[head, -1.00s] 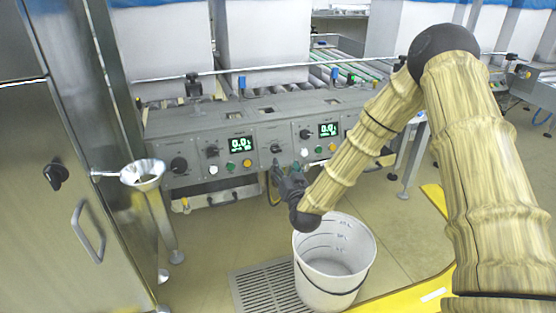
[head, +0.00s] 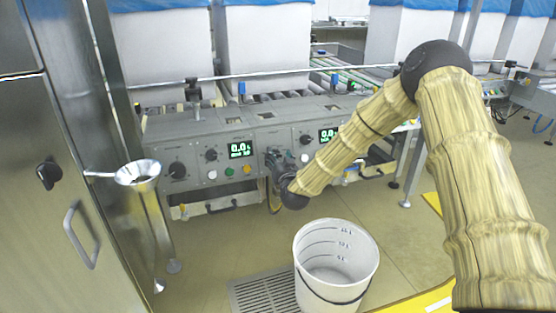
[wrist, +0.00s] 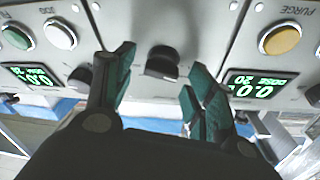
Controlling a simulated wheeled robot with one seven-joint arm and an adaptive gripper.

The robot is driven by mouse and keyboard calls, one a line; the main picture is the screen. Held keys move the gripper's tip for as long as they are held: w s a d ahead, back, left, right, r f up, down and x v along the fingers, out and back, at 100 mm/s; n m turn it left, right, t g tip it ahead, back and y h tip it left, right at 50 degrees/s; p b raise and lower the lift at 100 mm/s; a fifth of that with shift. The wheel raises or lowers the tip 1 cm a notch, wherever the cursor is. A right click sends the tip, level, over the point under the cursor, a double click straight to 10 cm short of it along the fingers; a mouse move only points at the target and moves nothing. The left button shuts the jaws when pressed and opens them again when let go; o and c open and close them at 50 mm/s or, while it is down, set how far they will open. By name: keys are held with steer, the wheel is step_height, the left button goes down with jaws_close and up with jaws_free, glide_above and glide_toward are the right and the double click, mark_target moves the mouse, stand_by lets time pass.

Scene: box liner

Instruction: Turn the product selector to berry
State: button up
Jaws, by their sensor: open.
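A black knob (wrist: 162,62), which I take as the product selector, sits on the middle panel between two green displays. In the wrist view it shows between the fingers of my gripper (wrist: 160,72), with gaps on both sides. The fingers have green pads, stand open and hold nothing. I cannot tell how deep they reach around the knob. The berry mark cannot be read.
Other knobs (head: 177,170) and coloured buttons (head: 229,171) sit close on the panel. A white bucket (head: 313,286) stands on the floor below. A metal funnel (head: 138,172) and steel cabinet (head: 50,240) are at left. A rail (head: 240,76) runs above.

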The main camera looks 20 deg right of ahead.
steer(key=c, duration=1)
steer(key=shift+m+p, duration=0.3)
steer(key=shift+m, duration=0.1)
steer(key=m+h+p, duration=0.1)
steer(key=m, duration=0.1)
steer(key=m+g+p, duration=0.1)
steer(key=m, duration=0.1)
steer(key=m+h+p, duration=0.1)
steer(key=m+p, duration=0.1)
steer(key=shift+r+h, duration=0.25)
steer(key=shift+h, duration=0.05)
steer(key=m+g+p, duration=0.1)
steer(key=m, duration=0.2)
steer(key=m+g+h+p, duration=0.1)
steer(key=m+p, duration=0.1)
steer(key=m, duration=0.1)
steer(key=m+g+p, duration=0.2)
steer(key=m, duration=0.3)
steer(key=m+p, duration=0.1)
steer(key=m, duration=0.1)
steer(key=m+g+y, duration=0.1)
steer(key=m, duration=0.1)
steer(key=shift+m+g+p, duration=0.3)
steer(key=shift+m+p, duration=0.1)
